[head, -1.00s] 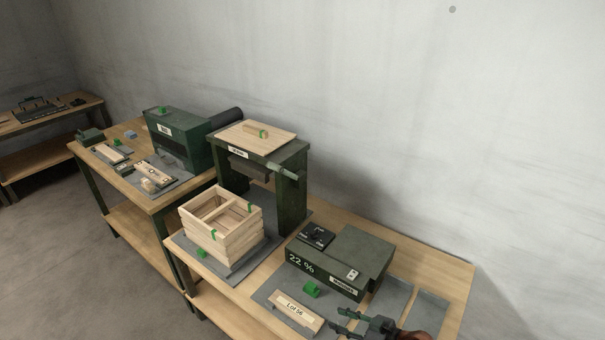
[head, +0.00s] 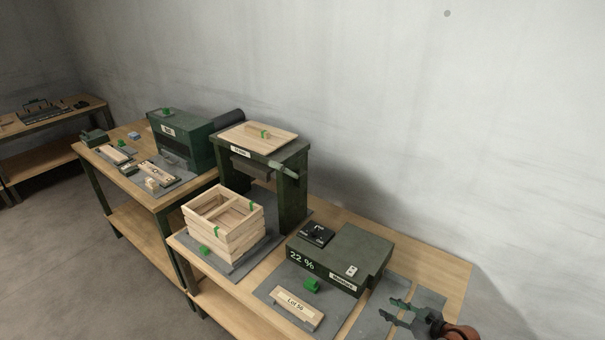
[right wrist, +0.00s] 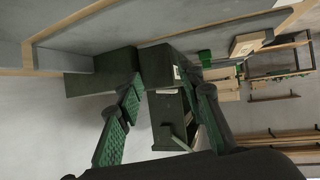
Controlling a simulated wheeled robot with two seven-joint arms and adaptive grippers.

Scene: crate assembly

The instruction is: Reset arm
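My right gripper (head: 390,309) is at the lower right of the head view, above the grey mats on the right end of the near bench. Its fingers are spread and nothing is between them. In the right wrist view the two green-padded fingers (right wrist: 168,90) stand wide apart, also empty. A wooden plate labelled "Lot 56" (head: 296,307) lies on the mat to the left of the gripper, apart from it. My left gripper is not in view.
A dark green box reading "22 %" (head: 340,256) stands behind the plate, with a small green block (head: 312,285) in front. A slatted wooden crate (head: 228,240) stands left, before a green press (head: 292,195) topped by a wooden panel (head: 257,139). Another bench is beyond.

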